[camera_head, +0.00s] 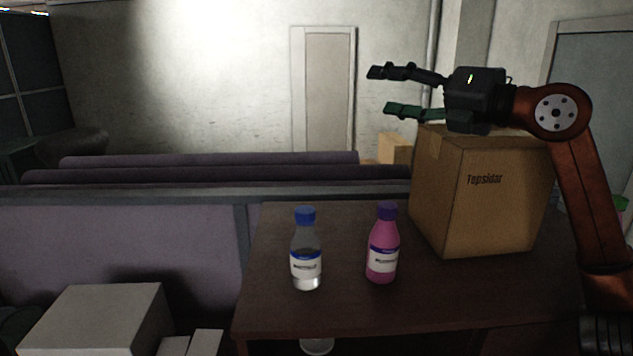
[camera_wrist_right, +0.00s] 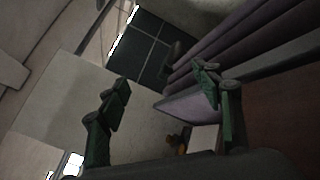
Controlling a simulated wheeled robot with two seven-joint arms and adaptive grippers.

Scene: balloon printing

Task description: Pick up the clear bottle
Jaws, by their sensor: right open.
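The clear bottle (camera_head: 306,248) stands upright on the dark wooden table (camera_head: 335,310), with a blue cap and a white and blue label. A pink bottle (camera_head: 382,243) with a purple cap stands upright to its right. My right gripper (camera_head: 380,91) is open and empty, raised well above the table, up and to the right of the clear bottle. Its open fingers also show in the right wrist view (camera_wrist_right: 162,86), with neither bottle visible between them. My left gripper is not in view.
A cardboard box (camera_head: 490,195) stands on the table at the right, behind and below my right gripper. Purple seating (camera_head: 115,245) lies behind and left of the table. White boxes (camera_head: 100,318) are at the lower left. The table's front left is clear.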

